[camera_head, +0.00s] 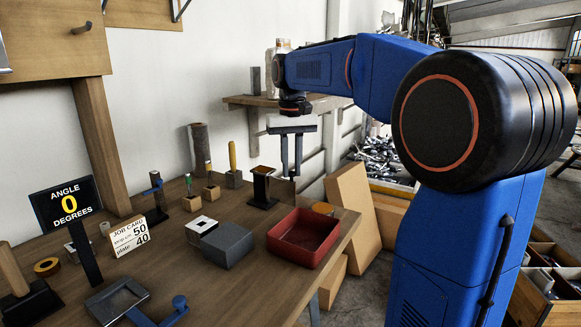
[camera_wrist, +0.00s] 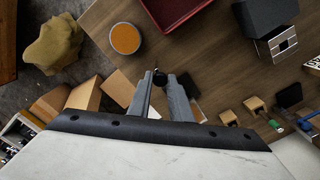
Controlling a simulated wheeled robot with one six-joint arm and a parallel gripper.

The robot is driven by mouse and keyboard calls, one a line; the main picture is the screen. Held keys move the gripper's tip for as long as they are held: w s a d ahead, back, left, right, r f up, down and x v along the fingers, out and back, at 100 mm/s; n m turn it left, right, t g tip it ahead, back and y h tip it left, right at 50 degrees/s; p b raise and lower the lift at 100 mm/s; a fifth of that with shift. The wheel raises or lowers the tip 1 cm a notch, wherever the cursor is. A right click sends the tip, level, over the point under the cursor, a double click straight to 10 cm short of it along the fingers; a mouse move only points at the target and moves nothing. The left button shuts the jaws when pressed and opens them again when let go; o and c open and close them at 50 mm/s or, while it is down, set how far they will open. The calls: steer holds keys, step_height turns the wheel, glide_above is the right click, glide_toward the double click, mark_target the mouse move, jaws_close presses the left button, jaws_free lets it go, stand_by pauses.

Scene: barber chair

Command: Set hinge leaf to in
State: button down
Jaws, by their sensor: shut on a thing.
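My gripper (camera_head: 291,174) is over the far right end of the wooden bench, pointing down. It is shut on a small dark piece, which shows between the fingertips in the wrist view (camera_wrist: 160,78). Most of this piece is hidden by the fingers, so I cannot tell whether it is the hinge leaf. No other part is clearly a hinge leaf. A black sign (camera_head: 66,203) reads "ANGLE 0 DEGREES".
A red tray (camera_head: 303,237), a grey box (camera_head: 227,245) and an orange disc (camera_wrist: 125,38) are on the bench near the gripper. A job card (camera_head: 131,236) and blue-handled tools (camera_head: 174,308) are further left. Cardboard boxes (camera_head: 352,207) stand beyond the bench's right edge.

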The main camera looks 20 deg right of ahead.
stand_by(0.3)
steer(key=c, duration=1.6)
jaws_free()
steer(key=shift+r, duration=0.1)
step_height(320, 180, up, 17)
steer(key=shift+r, duration=0.15)
